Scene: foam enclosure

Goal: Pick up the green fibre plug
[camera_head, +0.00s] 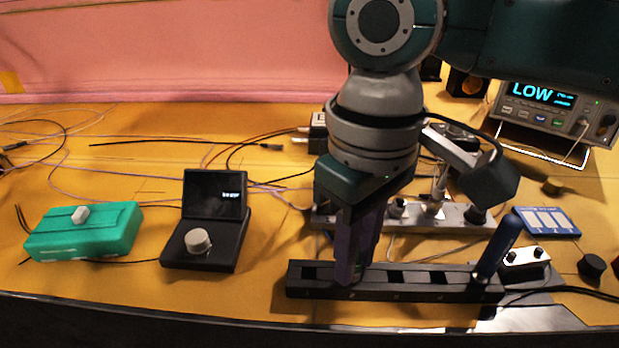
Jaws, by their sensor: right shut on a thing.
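My right gripper (347,278) reaches down into the black slotted rack (430,291) at the front of the table. Its purple-grey fingers are shut on the green fibre plug (359,267). Only a small sliver of green shows beside the fingertips, at a slot in the left half of the rack. The rest of the plug is hidden by the fingers and the rack, so I cannot tell whether it is still seated. My left gripper is not in view.
A blue-handled tool (499,248) stands tilted at the rack's right end. A metal rail with connectors (465,215) lies behind. A black box with a screen (209,254) and a teal box (85,231) stand left. Thin cables (140,165) cross the table. A meter (545,108) stands back right.

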